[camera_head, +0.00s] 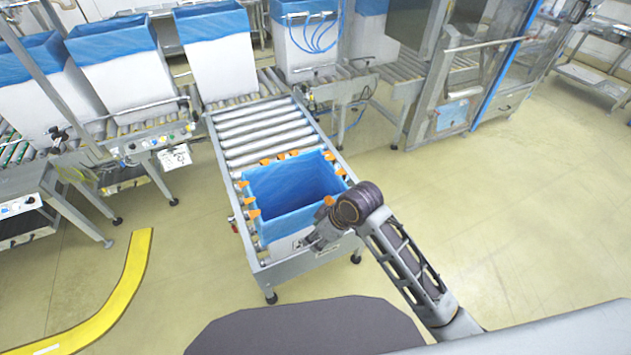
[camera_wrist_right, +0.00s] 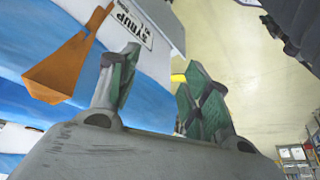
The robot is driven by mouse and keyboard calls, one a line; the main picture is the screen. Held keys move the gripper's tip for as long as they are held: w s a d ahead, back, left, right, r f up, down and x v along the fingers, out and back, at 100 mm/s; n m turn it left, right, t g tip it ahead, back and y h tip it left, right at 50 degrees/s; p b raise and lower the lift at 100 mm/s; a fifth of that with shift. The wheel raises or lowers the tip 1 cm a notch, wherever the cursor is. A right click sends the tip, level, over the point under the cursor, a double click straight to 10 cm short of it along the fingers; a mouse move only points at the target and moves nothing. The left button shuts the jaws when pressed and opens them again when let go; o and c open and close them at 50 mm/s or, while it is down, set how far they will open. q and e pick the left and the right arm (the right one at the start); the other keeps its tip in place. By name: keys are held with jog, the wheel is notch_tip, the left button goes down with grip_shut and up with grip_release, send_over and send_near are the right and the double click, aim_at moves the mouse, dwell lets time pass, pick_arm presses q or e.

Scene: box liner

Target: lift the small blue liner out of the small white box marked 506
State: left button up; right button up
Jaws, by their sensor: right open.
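The small white box (camera_head: 283,247) stands on the near end of a roller conveyor. Its blue liner (camera_head: 287,223) lines the inside and folds over the rim, with several orange clips along the edge. No 506 marking is readable. My right gripper (camera_head: 306,243) is at the box's near right side, low by the front wall, and partly hides it. In the right wrist view the gripper (camera_wrist_right: 155,88) is open, its green-padded fingers apart with nothing clear between them. An orange clip (camera_wrist_right: 68,62), blue liner (camera_wrist_right: 25,38) and a white wall with a SYRUP label show beside it. My left gripper is out of view.
The roller conveyor (camera_head: 262,135) runs back from the box. Several larger white boxes with blue liners (camera_head: 212,22) stand behind and at left. A metal machine frame (camera_head: 452,105) is at back right. The floor at right is clear; a yellow strip (camera_head: 122,300) curves at left.

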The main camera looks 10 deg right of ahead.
notch_tip(320, 180, up, 3)
jog(key=a+n, duration=0.2)
notch_tip(320, 180, up, 8)
jog(key=n+g+h, duration=0.2)
jog(key=n+g, duration=0.1)
jog(key=n, duration=0.6)
send_over(307, 208)
jog(key=shift+w+d, duration=0.2)
jog(key=shift+d, duration=0.15)
jog(key=shift+w+d+r+h, duration=0.3)
jog(key=shift+w+d+r, duration=0.15)
jog(key=shift+d+r, duration=0.1)
jog(key=shift+a+f, duration=0.1)
jog(key=shift+s+a+f+p, duration=0.1)
jog(key=shift+a+f+p, duration=0.2)
jog(key=shift+f, duration=1.95)
jog(key=shift+s+a+f+p, duration=0.15)
jog(key=shift+a+f+p, duration=0.15)
jog(key=shift+f, duration=1.95)
jog(key=shift+s+a+f+p, duration=0.1)
jog(key=shift+a+f+p, duration=0.2)
jog(key=shift+f, duration=1.95)
